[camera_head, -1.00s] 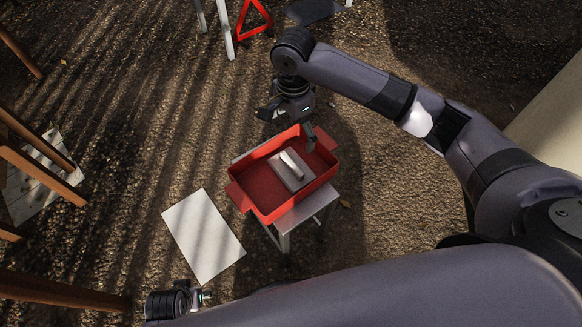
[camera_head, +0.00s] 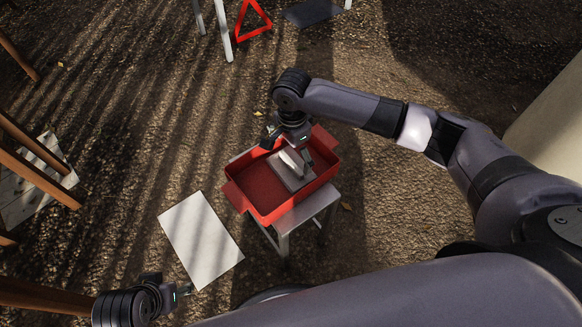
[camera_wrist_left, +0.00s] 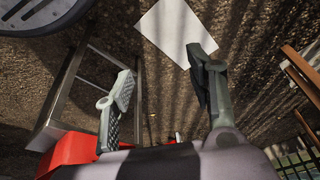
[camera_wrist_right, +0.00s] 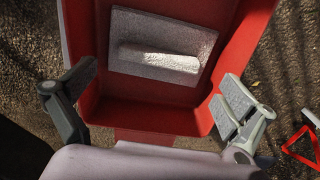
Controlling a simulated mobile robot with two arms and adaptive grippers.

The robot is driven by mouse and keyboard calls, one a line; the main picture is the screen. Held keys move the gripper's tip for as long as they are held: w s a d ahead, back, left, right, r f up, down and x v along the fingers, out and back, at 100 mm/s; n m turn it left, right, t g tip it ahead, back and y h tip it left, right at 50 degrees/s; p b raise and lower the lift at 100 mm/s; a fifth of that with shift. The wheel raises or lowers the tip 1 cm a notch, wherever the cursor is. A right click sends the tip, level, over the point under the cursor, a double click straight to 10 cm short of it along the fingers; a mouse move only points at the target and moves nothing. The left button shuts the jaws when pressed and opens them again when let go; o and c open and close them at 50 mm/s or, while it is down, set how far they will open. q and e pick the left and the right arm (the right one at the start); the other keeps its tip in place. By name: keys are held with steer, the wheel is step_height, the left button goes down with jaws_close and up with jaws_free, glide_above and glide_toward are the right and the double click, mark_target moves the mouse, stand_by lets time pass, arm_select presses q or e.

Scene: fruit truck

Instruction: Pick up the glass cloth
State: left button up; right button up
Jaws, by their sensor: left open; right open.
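A red tray (camera_head: 255,188) stands on a small metal stand. In it lies a flat grey square (camera_head: 302,180) with a pale rounded bar (camera_head: 291,161) on top. They also show in the right wrist view as the square (camera_wrist_right: 135,28) and bar (camera_wrist_right: 160,59); I cannot tell which is the glass cloth. My right gripper (camera_head: 289,152) is open and empty above the tray's far part, its fingers on either side of the bar and apart from it. My left gripper (camera_head: 180,292) is open and empty, low at the lower left near a white sheet (camera_head: 201,239).
The metal stand (camera_head: 296,216) holds the tray; its legs also show in the left wrist view. A red warning triangle (camera_head: 252,18) stands at the top. Wooden legs (camera_head: 38,172) stand at the left.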

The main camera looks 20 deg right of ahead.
mark_target(292, 162)
steer(key=shift+f+b, duration=0.55)
steer(key=shift+f, duration=1.2)
arm_select(q)
steer(key=v, duration=0.3)
steer(key=shift+s, duration=0.1)
arm_select(e)
steer(key=shift+c, duration=1.4)
arm_select(q)
steer(key=shift+w, duration=0.3)
arm_select(e)
steer(key=c, duration=0.9)
steer(key=shift+r, duration=0.1)
